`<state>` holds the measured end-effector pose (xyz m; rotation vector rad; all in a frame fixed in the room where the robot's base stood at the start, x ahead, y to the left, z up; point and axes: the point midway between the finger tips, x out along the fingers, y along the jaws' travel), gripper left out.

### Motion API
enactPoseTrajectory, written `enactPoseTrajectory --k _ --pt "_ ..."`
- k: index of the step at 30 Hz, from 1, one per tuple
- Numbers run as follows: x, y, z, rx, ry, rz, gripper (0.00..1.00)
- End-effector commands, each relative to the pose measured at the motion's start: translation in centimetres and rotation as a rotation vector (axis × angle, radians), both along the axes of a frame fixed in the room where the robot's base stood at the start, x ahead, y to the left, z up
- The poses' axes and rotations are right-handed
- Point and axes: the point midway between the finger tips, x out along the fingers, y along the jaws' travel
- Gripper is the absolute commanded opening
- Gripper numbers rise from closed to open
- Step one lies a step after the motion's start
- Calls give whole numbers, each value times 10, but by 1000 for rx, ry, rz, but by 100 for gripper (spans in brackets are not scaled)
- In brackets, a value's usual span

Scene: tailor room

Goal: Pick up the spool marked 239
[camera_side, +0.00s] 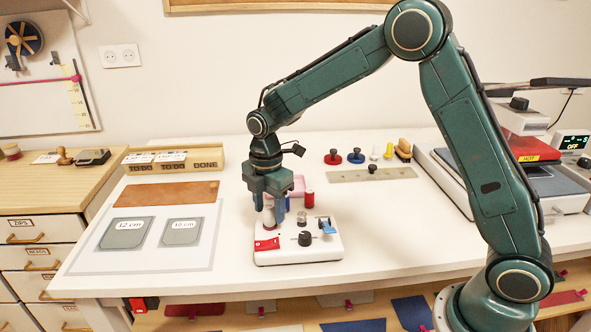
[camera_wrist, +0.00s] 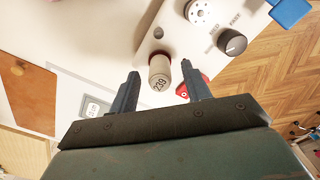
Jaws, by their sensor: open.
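In the side view the spool (camera_side: 269,220) shows at the machine's back left corner, just under my gripper (camera_side: 270,208), partly hidden by the fingers. My gripper points down, is open and holds nothing. I cannot tell how far the fingers reach down around the spool.
The machine carries a red switch (camera_side: 266,244), a black knob (camera_side: 305,239) and a blue part (camera_side: 327,227). A mat with grey pieces (camera_side: 181,231) lies left.

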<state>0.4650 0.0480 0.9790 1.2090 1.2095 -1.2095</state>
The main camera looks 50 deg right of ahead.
Motion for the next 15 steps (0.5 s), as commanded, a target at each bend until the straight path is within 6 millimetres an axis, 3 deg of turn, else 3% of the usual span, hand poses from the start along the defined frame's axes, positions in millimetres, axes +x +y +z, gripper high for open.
enactPoseTrajectory --k 6,15 --pt "0 0 -18 1 1 -1 48" --pt "0 0 -19 1 0 -1 48"
